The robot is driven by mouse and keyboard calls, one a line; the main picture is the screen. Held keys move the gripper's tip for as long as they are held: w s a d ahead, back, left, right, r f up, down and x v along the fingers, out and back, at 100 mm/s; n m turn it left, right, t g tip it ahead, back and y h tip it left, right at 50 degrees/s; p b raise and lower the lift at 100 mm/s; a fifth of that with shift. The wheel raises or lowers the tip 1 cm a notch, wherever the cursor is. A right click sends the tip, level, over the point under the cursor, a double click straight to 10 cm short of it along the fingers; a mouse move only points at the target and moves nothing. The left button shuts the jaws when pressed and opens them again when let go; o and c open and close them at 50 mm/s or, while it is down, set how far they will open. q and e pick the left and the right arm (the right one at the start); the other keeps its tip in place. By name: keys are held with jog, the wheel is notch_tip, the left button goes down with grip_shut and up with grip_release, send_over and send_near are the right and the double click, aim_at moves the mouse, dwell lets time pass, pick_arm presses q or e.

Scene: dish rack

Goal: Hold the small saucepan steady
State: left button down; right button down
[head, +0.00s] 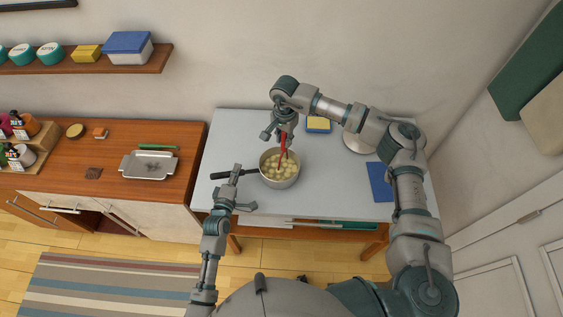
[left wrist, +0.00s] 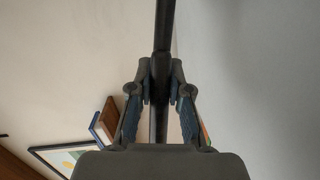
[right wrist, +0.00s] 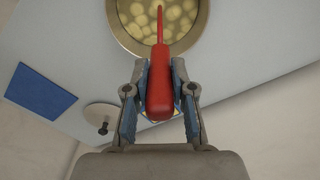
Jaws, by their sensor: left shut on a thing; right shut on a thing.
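The small saucepan (head: 279,180) stands on the light table, with pale round pieces inside that also show in the right wrist view (right wrist: 190,12). Its dark handle (head: 248,172) points left. My left gripper (head: 235,186) is shut on the handle; in the left wrist view the dark bar of the handle (left wrist: 162,40) runs between the fingers (left wrist: 160,82). My right gripper (head: 284,130) is above the back of the pan, shut on a red utensil (head: 284,145). In the right wrist view the red utensil (right wrist: 160,85) sits between the fingers and its tip reaches into the pan.
A blue and yellow item (head: 318,124) lies behind the pan. A blue mat (head: 380,182) and a round pale lid (head: 357,143) lie to the right. A metal tray (head: 149,166) is on the wooden counter at left. The table's front right is clear.

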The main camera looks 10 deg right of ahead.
jog(key=shift+f, duration=0.15)
jog(key=a, duration=0.1)
jog(key=s+a+r, duration=0.1)
jog(key=a, duration=0.1)
jog(key=s+a, duration=0.1)
jog(key=shift+s+a+r, duration=0.15)
jog(key=shift+a, duration=0.2)
jog(key=shift+d+f, duration=0.1)
jog(key=shift+f, duration=0.6)
